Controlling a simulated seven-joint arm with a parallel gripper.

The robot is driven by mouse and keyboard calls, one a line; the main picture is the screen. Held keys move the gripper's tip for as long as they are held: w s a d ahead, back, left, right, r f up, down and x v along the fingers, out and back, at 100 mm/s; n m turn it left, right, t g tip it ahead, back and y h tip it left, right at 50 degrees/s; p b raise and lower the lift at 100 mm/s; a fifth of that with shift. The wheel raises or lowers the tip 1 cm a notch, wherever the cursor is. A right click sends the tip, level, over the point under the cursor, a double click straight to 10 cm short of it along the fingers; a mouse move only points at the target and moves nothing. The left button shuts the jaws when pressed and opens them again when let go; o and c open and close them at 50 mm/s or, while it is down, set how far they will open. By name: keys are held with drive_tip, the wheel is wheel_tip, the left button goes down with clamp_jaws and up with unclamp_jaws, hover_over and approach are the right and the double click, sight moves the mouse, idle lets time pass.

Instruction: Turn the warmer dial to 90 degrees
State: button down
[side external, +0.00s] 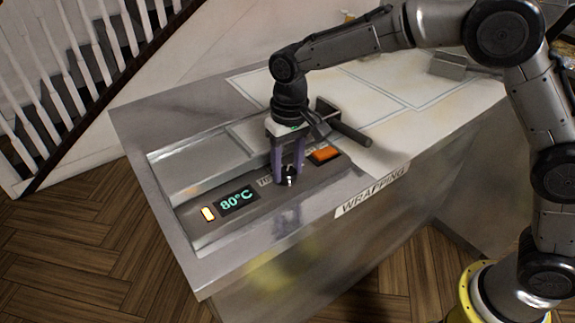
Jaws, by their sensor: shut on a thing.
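The warmer dial (290,173) is a small dark knob with a light mark, set in the recessed control panel in the side external view. My gripper (288,180) points down over it. Its two purple fingers are shut on the dial, one on each side, and hide part of it. The display (238,200) left of the dial reads 80°C in green digits. The dial's exact angle is hard to make out.
An orange switch (324,155) sits close right of the dial. A lit yellow indicator (208,213) is left of the display. A "WRAPPING" label (372,190) marks the counter's front edge. A dark handle (350,134) projects close behind my gripper.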

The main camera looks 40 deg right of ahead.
sight(290, 170)
drive_tip(key=shift+r+m, duration=0.1)
drive_tip(key=shift+m, duration=0.7)
drive_tip(key=shift+c, duration=1.6)
unclamp_jaws()
wheel_tip(290, 170, up, 14)
drive_tip(key=shift+d, duration=0.25)
drive_tip(key=shift+d, duration=0.1)
